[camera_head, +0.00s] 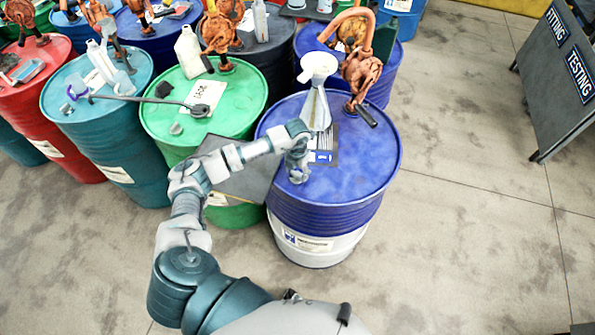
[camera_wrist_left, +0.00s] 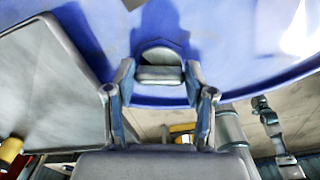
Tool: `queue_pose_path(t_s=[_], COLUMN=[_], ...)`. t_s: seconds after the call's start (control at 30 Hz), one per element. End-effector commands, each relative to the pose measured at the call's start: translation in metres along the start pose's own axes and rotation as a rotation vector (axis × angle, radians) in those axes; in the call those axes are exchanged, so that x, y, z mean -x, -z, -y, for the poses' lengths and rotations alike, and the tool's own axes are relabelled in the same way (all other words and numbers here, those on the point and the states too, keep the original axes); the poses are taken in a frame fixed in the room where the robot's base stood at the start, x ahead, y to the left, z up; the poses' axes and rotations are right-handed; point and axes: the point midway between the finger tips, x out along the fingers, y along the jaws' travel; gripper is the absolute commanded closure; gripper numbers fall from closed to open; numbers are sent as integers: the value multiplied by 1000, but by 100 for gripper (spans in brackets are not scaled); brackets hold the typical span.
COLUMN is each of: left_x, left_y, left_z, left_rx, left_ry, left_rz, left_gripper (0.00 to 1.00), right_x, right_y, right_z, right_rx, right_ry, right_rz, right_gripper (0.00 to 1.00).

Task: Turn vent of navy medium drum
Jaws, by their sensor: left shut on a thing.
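The navy drum (camera_head: 365,165) stands upright in the middle of the head view, with a white band at its base. Its blue top also fills the upper wrist view (camera_wrist_left: 230,30). My left gripper (camera_head: 298,172) is over the near left part of that top. In the left wrist view the vent (camera_wrist_left: 159,73), a small grey metal fitting near the drum's rim, sits between the two fingers of my left gripper (camera_wrist_left: 160,82), which are shut on it. In the head view the gripper hides the vent. My right gripper is in neither view.
A green drum (camera_head: 235,100) is close on the left. Open floor (camera_head: 470,220) lies right.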

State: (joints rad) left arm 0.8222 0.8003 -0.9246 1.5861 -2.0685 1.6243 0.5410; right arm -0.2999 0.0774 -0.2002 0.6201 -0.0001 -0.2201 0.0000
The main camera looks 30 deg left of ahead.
Motion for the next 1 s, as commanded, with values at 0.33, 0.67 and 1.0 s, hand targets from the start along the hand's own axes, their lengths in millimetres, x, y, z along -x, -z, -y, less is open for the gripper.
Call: queue_pose_path(t_s=[0.33,0.67,1.0], left_x=[0,23,96], left_y=[0,-1,-2], left_z=[-1,-1,-2], left_rx=[1,0,1], left_ry=[-1,0,1], left_rz=[1,4,4], left_gripper=[21,21,21], right_x=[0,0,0], right_y=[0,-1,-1], right_z=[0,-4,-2], right_rx=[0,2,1], right_ry=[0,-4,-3], right_rz=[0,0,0], right_gripper=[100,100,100])
